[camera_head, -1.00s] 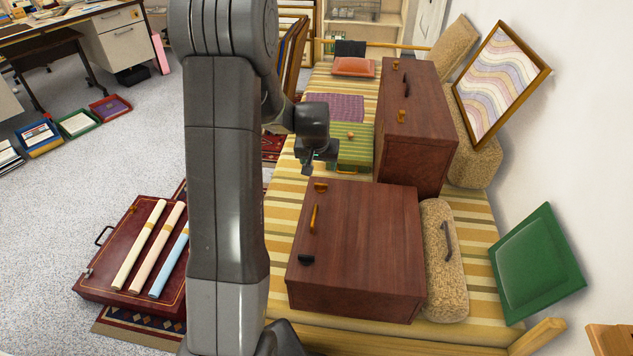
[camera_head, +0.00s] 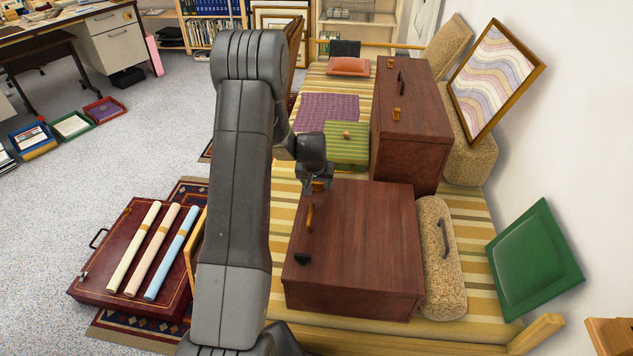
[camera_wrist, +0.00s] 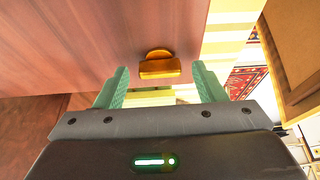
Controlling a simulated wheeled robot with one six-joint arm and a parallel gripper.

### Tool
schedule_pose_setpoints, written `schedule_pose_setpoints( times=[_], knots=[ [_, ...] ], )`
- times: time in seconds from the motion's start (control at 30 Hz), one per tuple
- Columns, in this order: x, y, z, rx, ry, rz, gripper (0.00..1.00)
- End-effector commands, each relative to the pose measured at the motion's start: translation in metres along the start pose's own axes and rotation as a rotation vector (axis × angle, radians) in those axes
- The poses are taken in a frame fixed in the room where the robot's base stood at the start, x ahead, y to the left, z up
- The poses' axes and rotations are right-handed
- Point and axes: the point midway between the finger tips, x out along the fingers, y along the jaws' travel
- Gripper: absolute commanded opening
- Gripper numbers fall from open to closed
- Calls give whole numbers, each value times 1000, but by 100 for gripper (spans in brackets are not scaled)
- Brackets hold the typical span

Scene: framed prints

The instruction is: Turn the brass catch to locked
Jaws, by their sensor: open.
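The brass catch (camera_wrist: 160,66) is a small rounded golden piece at the edge of the near reddish-brown wooden case (camera_head: 365,240). In the wrist view it shows centred between my open fingertips. My gripper (camera_wrist: 160,75) has two green-padded fingers, one on each side of the catch, with gaps on both sides. In the head view my gripper (camera_head: 317,180) is at the case's far left corner, partly hiding the catch. Whether the fingers reach down to the catch's depth is unclear.
A second, taller wooden case (camera_head: 415,140) stands behind, with a green striped box (camera_head: 346,152) beside it. A woven case (camera_head: 440,260) adjoins the near case on the right. A dark red case (camera_head: 115,285) with rolled tubes lies on the floor left.

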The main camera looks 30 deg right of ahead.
Motion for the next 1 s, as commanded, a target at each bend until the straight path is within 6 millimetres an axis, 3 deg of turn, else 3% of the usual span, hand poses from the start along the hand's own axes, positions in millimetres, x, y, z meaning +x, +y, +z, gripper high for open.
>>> schedule_pose_setpoints(
  times=[0.23,0.47,0.5,1.0],
  knots=[
    [0,0,0,0,1,0,64],
    [0,0,0,0,0,0,20],
    [0,0,0,0,0,0,19],
    [5,-1,2,95,1,40,19]
  ],
)
